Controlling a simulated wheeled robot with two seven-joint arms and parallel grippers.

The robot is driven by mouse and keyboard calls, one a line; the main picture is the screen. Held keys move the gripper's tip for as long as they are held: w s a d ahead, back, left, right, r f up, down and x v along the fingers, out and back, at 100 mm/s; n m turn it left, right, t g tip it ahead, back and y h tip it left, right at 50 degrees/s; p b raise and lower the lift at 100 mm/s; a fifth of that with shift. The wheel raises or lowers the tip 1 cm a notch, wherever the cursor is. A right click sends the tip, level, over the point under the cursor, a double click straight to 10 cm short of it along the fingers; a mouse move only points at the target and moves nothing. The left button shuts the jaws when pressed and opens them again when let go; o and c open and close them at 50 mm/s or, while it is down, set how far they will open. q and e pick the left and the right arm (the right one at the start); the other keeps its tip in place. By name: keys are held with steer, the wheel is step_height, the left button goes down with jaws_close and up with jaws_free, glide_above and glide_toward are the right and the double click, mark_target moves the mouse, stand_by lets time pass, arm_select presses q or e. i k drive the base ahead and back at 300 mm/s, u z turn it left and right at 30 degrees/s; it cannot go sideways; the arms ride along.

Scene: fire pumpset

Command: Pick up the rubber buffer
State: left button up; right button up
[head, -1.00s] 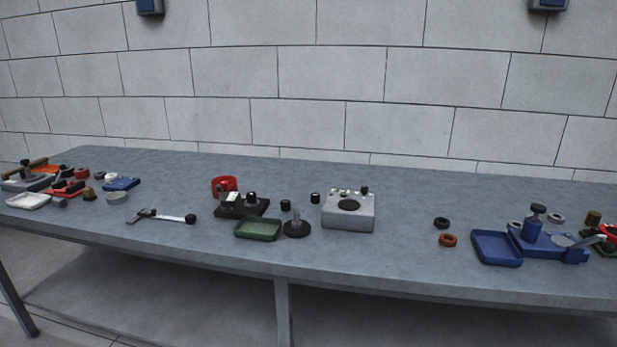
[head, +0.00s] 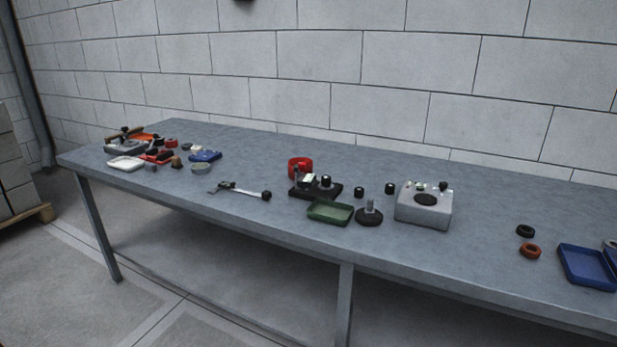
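Small black cylinders that may be rubber buffers stand on the grey workbench. One (head: 360,191) is behind the green tray, and another (head: 389,188) is just left of the grey box. A further black cylinder (head: 326,181) is on the black fixture (head: 318,190). Which of them is the rubber buffer I cannot tell at this size. A black disc with an upright stud (head: 369,215) stands in front of them. Neither of my grippers shows in the head view.
The long workbench (head: 250,212) runs along a block wall. It carries a green tray (head: 330,212), a grey box (head: 424,206), a red ring (head: 300,165), a caliper-like tool (head: 240,190), a blue tray (head: 588,267) and a white tray (head: 126,163). The floor left of the bench is clear up to a pallet (head: 28,219).

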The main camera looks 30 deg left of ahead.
mark_target(326, 180)
steer(key=u, duration=0.35)
steer(key=k, duration=0.45)
steer(key=u, duration=1.55)
steer(key=i, duration=1.1)
steer(key=z, duration=0.55)
